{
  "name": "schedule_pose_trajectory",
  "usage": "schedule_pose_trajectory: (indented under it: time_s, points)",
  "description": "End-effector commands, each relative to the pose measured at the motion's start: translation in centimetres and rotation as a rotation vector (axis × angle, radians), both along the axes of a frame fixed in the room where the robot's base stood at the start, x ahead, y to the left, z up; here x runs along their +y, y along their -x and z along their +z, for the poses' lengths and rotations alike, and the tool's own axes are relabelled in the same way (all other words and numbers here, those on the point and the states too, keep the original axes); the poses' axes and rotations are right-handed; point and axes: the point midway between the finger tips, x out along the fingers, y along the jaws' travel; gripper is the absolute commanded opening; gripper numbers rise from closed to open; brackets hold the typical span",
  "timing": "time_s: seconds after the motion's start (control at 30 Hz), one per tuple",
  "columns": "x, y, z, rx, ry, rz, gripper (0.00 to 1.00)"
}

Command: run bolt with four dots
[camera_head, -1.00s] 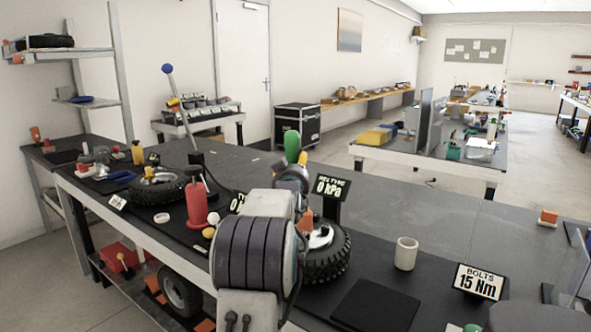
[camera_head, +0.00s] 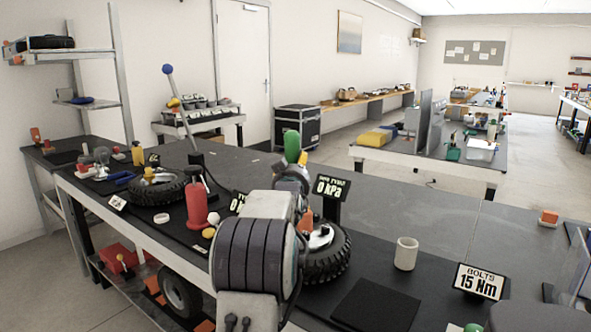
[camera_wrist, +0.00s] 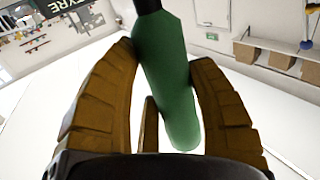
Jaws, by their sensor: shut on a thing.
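My gripper (camera_wrist: 165,75) is shut on a green-handled tool (camera_wrist: 168,85), whose dark shaft leaves the top of the wrist view. The brown fingers stand on both sides of the handle. In the head view the green handle (camera_head: 292,146) rises above my arm, and my arm hides most of the gripper. A wheel with a black tyre (camera_head: 328,262) and a pale hub lies on the bench just behind and right of my arm. My arm partly covers it. Bolt heads and dot marks are too small to tell. A sign reading BOLTS 15 Nm (camera_head: 479,281) stands at the right.
A 0 kPa display (camera_head: 330,188) stands behind the wheel. A white cup (camera_head: 405,253) and a black mat (camera_head: 374,305) lie to the right. A red pump (camera_head: 196,205) and another tyre (camera_head: 155,190) are at left. The bench behind the cup is clear.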

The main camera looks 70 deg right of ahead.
Motion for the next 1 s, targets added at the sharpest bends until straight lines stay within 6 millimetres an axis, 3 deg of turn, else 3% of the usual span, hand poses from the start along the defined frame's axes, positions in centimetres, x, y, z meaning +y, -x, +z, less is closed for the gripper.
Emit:
schedule_pose_trajectory:
  time_s: [0.03,0.27,0.73,1.0]
  points:
    - [-0.1,0.0,-0.7,0.003,-0.015,0.0,0.16]
    - [-0.1,0.0,-0.1,0.005,-0.015,0.0,0.16]
    - [0.0,0.0,4.8,0.001,-0.003,0.0,0.16]
    - [0.0,0.0,5.5,0.0,-0.001,0.0,0.16]
